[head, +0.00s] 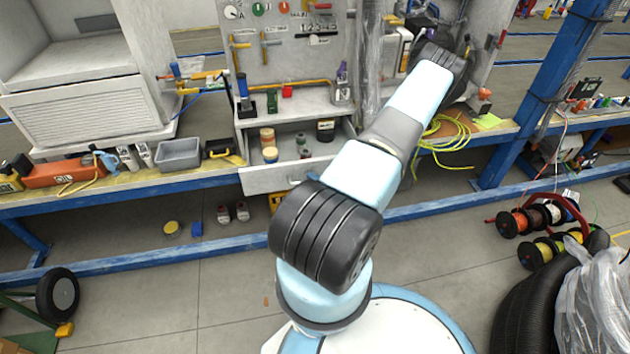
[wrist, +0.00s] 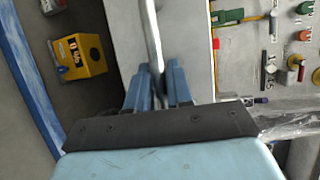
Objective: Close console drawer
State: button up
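The console drawer (head: 281,180) stands pulled out below the console's shelf in the head view, with several small jars and tins inside. Its front also shows in the wrist view, with a long metal bar (wrist: 152,35) along it that looks like its handle. My gripper (wrist: 157,72) is at this bar, one blue finger on each side of it. The fingers are apart with the bar between them; I cannot tell whether they press on it. In the head view my arm hides the drawer's right end, and my gripper is not visible there.
A yellow box (wrist: 78,56) is below the drawer. The blue bench rail (head: 225,222) runs along the front near the floor. A grey bin (head: 178,154) stands on the bench at left; yellow cable (head: 450,138) lies at right. Cable spools (head: 540,220) sit on the floor at right.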

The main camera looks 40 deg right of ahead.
jog(key=shift+f, duration=0.1)
grip_shut()
jog(key=shift+s, duration=0.1)
